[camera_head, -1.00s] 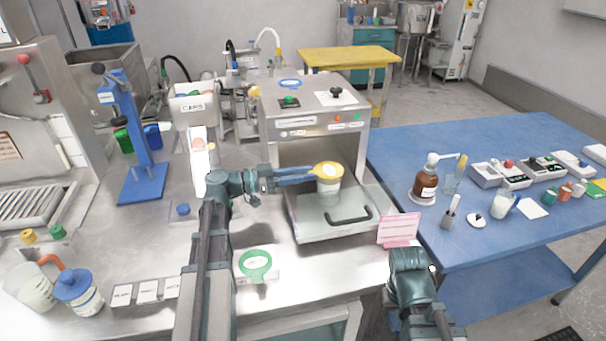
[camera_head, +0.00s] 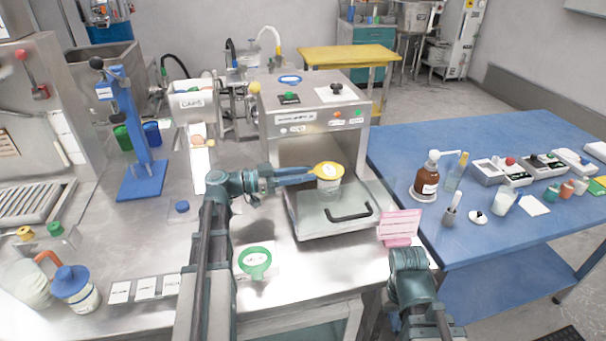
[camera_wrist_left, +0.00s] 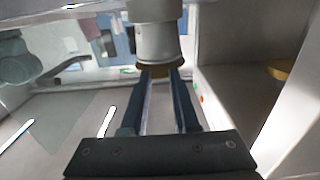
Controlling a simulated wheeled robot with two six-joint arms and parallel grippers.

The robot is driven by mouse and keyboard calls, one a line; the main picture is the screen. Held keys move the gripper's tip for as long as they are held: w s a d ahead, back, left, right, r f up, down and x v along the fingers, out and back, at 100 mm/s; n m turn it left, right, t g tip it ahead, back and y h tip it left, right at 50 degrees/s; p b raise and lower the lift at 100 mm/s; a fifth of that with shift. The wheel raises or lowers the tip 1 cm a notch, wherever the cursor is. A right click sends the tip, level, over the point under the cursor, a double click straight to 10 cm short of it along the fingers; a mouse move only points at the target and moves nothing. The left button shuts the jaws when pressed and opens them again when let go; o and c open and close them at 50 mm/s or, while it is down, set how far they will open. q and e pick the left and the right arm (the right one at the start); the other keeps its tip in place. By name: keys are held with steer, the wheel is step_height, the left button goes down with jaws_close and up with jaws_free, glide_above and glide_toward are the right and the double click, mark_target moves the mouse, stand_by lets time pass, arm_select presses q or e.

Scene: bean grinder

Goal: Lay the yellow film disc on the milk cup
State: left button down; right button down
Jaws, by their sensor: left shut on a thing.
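The yellow film disc (camera_head: 329,169) lies flat over the mouth of the white milk cup (camera_head: 329,186). The cup stands upright on the sealing machine's tray. My left gripper (camera_head: 311,173) reaches in from the left and is shut on the disc's tab. In the left wrist view, which is upside down, the disc's yellow edge (camera_wrist_left: 162,71) sits against the rim of the cup (camera_wrist_left: 158,42). No gap shows there, though the fingers (camera_wrist_left: 160,92) hide part of it. My right arm is at the bottom right; its fingers do not show.
The steel machine (camera_head: 312,110) rises just behind the cup. Its tray (camera_head: 308,226) has a black handle (camera_head: 348,212) in front of the cup. A green ring with a handle (camera_head: 255,262) lies on the counter nearer me.

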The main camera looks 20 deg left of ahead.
arm_select(q)
steer(key=shift+f+b, duration=0.35)
steer(key=shift+f, duration=0.05)
stand_by(0.4)
stand_by(0.5)
steer(key=c, duration=0.6)
jaws_free()
steer(key=shift+o, duration=0.2)
steer(key=o, duration=0.5)
steer(key=shift+v, duration=3.5)
steer(key=shift+r, duration=0.1)
